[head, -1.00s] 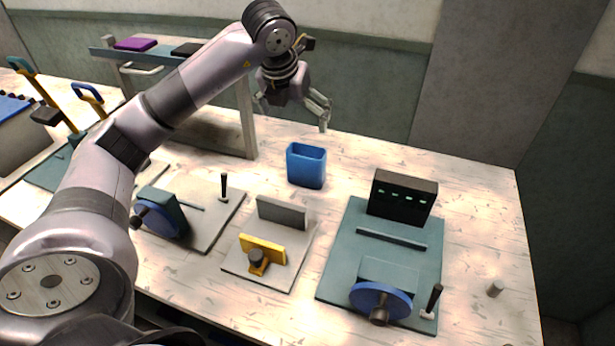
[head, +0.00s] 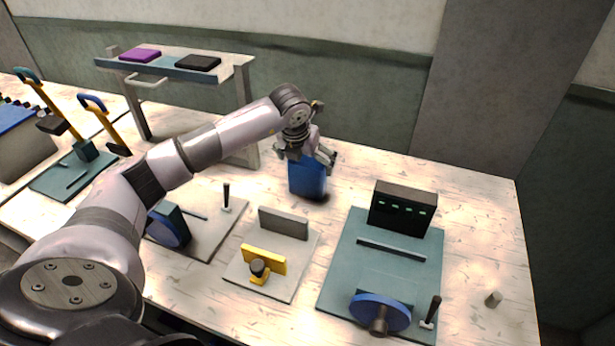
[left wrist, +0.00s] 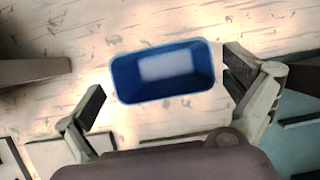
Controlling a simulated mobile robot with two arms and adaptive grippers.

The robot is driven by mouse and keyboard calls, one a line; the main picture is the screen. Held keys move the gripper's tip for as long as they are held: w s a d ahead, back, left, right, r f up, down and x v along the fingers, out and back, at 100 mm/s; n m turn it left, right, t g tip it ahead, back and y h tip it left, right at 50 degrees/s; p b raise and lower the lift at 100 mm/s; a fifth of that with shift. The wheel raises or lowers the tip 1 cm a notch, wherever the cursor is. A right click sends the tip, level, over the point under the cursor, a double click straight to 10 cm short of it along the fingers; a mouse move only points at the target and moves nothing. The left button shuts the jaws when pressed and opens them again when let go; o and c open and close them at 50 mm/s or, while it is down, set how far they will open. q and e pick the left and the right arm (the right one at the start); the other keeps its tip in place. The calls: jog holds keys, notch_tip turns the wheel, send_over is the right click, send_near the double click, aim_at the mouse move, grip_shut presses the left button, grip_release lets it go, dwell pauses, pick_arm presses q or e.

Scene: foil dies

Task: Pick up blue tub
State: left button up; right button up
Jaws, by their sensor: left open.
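The blue tub (head: 307,180) stands upright on the table behind the small grey fixture. In the left wrist view its open top (left wrist: 165,96) faces the camera, with a pale patch on its floor. My left gripper (head: 308,156) is at the tub's top and hides its upper part in the head view. In the left wrist view the open fingers (left wrist: 166,98) stand apart on either side of the tub. The right finger is close to the tub's right wall; the left finger is a little off the left side. My right gripper is not in view.
A teal plate with a black box (head: 403,209) and blue handwheel stands to the right. A grey plate with a yellow clamp (head: 263,260) lies in front. A raised shelf (head: 180,66) with purple and black pads stands back left.

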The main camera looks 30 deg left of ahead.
aim_at(309, 166)
pick_arm(q)
jog(key=x, duration=0.1)
jog(key=p+x, duration=0.1)
jog(key=x, duration=0.1)
jog(key=shift+w+f+p, duration=0.2)
jog(key=shift+w+p, duration=0.1)
jog(key=shift+w, duration=0.1)
jog(key=shift+w+f, duration=0.2)
jog(key=shift+f, duration=0.35)
jog(key=shift+c, duration=0.5)
jog(key=c, duration=0.9)
